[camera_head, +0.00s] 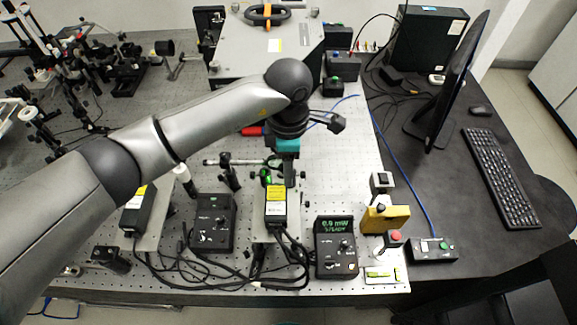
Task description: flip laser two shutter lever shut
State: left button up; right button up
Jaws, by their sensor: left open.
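A black laser module with a yellow label (276,208) stands on the optical bench, front middle. A small green part (266,177) shows at its far end; I take it for the shutter lever, but its position is too small to tell. My left gripper (289,178) points down just behind this module, beside the green part and slightly to its right. It is open, with nothing seen between the fingers; whether it touches the lever I cannot tell. Another black laser module (138,209) stands at left, partly behind my arm. No number shows on either module. My right gripper is out of view.
A control box (212,223) stands between the modules; another, with a green lit readout (336,247), stands right of the middle module. Loose black cables lie in front. A yellow block (386,219) and a red button (394,237) stand further right. Optics crowd the far left.

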pick_arm(q)
jog(key=shift+f, duration=0.85)
jog(key=shift+c, duration=0.2)
grip_shut()
